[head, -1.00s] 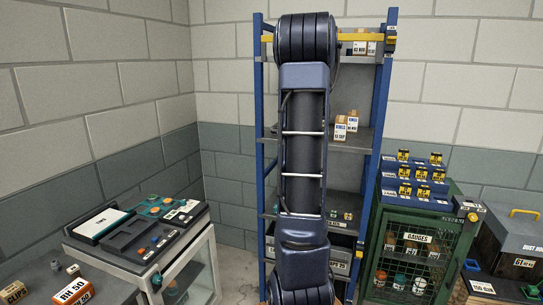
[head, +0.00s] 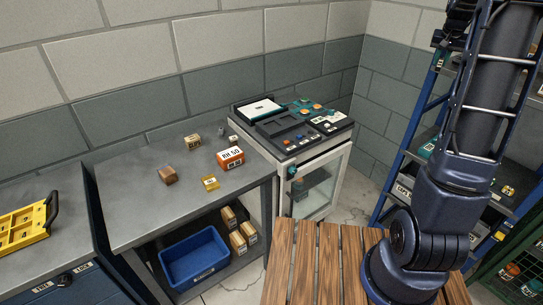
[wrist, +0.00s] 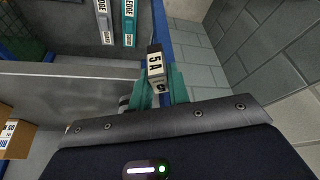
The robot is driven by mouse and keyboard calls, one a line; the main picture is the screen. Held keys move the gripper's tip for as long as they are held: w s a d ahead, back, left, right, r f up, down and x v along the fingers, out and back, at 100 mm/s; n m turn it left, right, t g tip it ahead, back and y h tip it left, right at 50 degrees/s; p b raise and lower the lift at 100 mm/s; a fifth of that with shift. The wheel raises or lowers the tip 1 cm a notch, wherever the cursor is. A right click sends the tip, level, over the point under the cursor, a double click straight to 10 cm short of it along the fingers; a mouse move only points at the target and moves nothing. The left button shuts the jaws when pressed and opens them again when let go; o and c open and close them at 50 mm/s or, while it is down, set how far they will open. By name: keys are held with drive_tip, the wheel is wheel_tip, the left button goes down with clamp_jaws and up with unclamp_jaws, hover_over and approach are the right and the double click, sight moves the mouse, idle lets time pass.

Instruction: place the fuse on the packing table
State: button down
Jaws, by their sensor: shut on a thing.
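The fuse (wrist: 155,64) is a small block with a white label reading 5 A, in the upper middle of the wrist view. My gripper (wrist: 158,88) has teal fingers and is shut on it, holding it up clear of any surface. The head view shows my arm at the right, but not the gripper or the fuse. A grey table (head: 120,207) stands at the left centre of the head view, with small goods on it. No label shows whether it is the packing table.
On the grey table are an orange RH 50 box (head: 230,158), a brown block (head: 169,175), a yellow piece (head: 210,183) and a tan box (head: 192,142). A blue bin (head: 194,258) is underneath. A glass-doored cabinet (head: 322,183) stands to its right. The table's front left is clear.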

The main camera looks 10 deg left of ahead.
drive_tip(key=w+a+f+n+y, duration=0.1)
drive_tip(key=a+f+n, duration=0.1)
drive_tip(key=a, duration=1.2)
drive_tip(key=w+a+f+n, duration=0.1)
drive_tip(key=a+f+n, duration=0.1)
drive_tip(key=a, duration=1.2)
drive_tip(key=w+a+f+n+y, duration=0.1)
drive_tip(key=w+a+f, duration=0.1)
drive_tip(key=a, duration=1.1)
drive_tip(key=n+g+y, duration=0.1)
drive_tip(key=n+y, duration=0.2)
drive_tip(key=n, duration=0.5)
hover_over(196, 164)
drive_tip(key=s+d, duration=0.2)
wheel_tip(196, 164, down, 8)
drive_tip(key=f, duration=2)
drive_tip(key=shift+w+a+f, duration=0.1)
drive_tip(key=shift+w+a, duration=0.15)
drive_tip(key=shift+f, duration=0.1)
